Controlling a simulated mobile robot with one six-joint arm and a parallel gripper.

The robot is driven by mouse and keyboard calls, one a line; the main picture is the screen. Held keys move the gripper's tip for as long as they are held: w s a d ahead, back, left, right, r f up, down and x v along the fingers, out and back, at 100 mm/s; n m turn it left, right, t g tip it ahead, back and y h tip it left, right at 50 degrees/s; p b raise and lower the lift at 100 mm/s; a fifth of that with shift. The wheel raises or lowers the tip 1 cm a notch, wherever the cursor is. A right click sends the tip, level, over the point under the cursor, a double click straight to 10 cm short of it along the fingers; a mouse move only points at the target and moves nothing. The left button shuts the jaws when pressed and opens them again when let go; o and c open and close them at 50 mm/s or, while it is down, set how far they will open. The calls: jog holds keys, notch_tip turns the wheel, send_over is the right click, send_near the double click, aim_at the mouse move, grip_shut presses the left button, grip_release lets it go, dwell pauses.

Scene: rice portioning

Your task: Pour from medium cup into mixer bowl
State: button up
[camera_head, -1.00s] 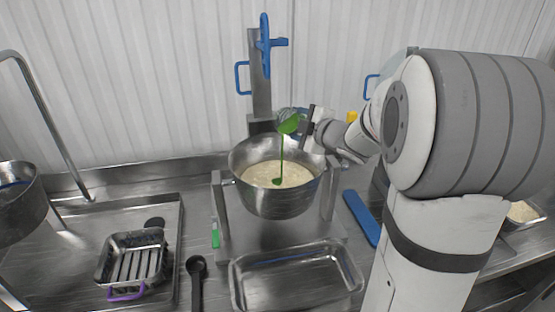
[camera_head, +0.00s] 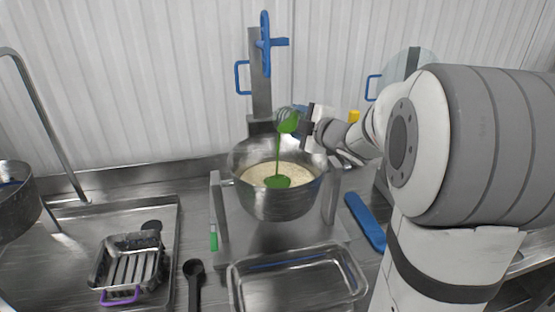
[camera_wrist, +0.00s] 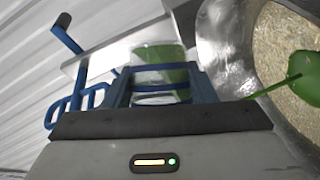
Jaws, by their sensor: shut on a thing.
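The mixer bowl (camera_head: 276,203) is a large steel bowl on a stand, with a pale grainy mass inside. The medium cup (camera_head: 289,122) is held tilted above the bowl's far right side, and green liquid (camera_head: 278,150) runs from it in a thin stream. A green pool (camera_head: 278,182) lies on the pale mass. My gripper (camera_head: 308,127) is shut on the cup. In the wrist view the cup (camera_wrist: 166,65) looks clear with green inside, between the blue fingers (camera_wrist: 160,88); the green pool also shows at the right (camera_wrist: 306,76).
A steel tray (camera_head: 298,280) stands in front of the bowl. A blue-handled tool (camera_head: 366,218) lies to its right. At the left are a sink tray with a purple-handled basket (camera_head: 130,262) and a black spoon (camera_head: 194,280). A steel column with blue handles (camera_head: 260,75) rises behind the bowl.

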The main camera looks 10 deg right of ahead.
jog(key=shift+s, duration=0.15)
jog(key=shift+w+b, duration=0.25)
jog(key=shift+b, duration=0.1)
jog(key=shift+s+r+n+b, duration=0.1)
jog(key=shift+s+n+b, duration=0.2)
jog(key=shift+b, duration=0.1)
jog(key=shift+w+a+b, duration=0.1)
jog(key=shift+w+b, duration=0.1)
jog(key=shift+b, duration=0.1)
jog(key=shift+s+t+b, duration=0.25)
jog(key=shift+t+b, duration=0.05)
jog(key=shift+b, duration=0.15)
jog(key=shift+a, duration=0.1)
jog(key=shift+w+f+b, duration=0.15)
jog(key=shift+f+b, duration=0.05)
jog(key=shift+b, duration=0.15)
jog(key=shift+n, duration=0.3)
